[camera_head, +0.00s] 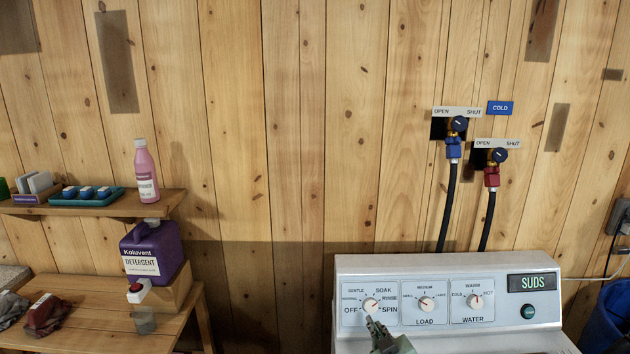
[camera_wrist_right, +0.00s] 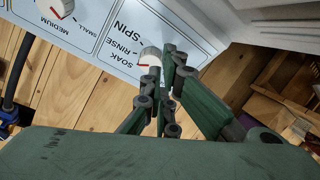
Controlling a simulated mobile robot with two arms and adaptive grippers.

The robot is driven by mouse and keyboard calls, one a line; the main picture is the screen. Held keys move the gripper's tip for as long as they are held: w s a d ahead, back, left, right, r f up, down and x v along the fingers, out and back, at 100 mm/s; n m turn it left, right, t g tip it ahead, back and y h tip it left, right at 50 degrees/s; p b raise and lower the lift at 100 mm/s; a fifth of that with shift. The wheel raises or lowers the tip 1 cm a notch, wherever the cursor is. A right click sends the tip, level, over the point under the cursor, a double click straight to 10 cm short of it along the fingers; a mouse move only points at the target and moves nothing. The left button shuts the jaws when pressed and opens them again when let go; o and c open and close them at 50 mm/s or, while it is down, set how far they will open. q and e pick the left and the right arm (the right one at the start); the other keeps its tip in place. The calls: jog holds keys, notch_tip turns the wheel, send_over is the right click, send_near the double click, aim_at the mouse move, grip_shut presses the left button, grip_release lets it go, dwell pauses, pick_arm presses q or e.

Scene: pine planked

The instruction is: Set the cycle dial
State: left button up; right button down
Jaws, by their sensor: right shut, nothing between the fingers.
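The cycle dial (camera_head: 370,304) is a white knob with a red mark on the left panel of the washer (camera_head: 400,264). Labels OFF, GENTLE, SOAK, RINSE and SPIN surround it. My right gripper (camera_head: 372,323) is shut and empty just below and in front of the dial. The dial also shows in the right wrist view (camera_wrist_right: 149,58), right beside the fingertips (camera_wrist_right: 172,58); I cannot tell whether they touch it. My left gripper is not in view.
The load dial (camera_head: 426,304), water dial (camera_head: 475,301), dark green button (camera_head: 528,312) and a SUDS display (camera_head: 532,282) sit to the right on the same panel. A detergent jug (camera_head: 153,249) and pink bottle (camera_head: 146,172) stand at the left. Hoses rise behind the washer.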

aim_at(371, 306)
dwell(0.3)
jog(key=w+d+n+b, duration=0.1)
jog(key=n+b, duration=0.1)
jog(key=b, duration=0.2)
jog(key=w+d+n+y+b, duration=0.1)
jog(key=w+n+b, duration=0.1)
jog(key=b, duration=0.2)
jog(key=w+d+n+g+b, duration=0.1)
jog(key=w+n+b, duration=0.1)
jog(key=b, duration=0.1)
jog(key=shift+d+f+n+b, duration=0.1)
jog(key=shift+f+n+b, duration=0.2)
jog(key=shift+n+b, duration=0.1)
jog(key=shift+w+d+f+b, duration=0.15)
jog(key=shift+w+b, duration=0.2)
jog(key=shift+w, duration=0.25)
jog(key=shift+a+r+p, duration=0.25)
jog(key=shift+a+p, duration=0.05)
jog(key=shift+a, duration=0.25)
dwell(0.6)
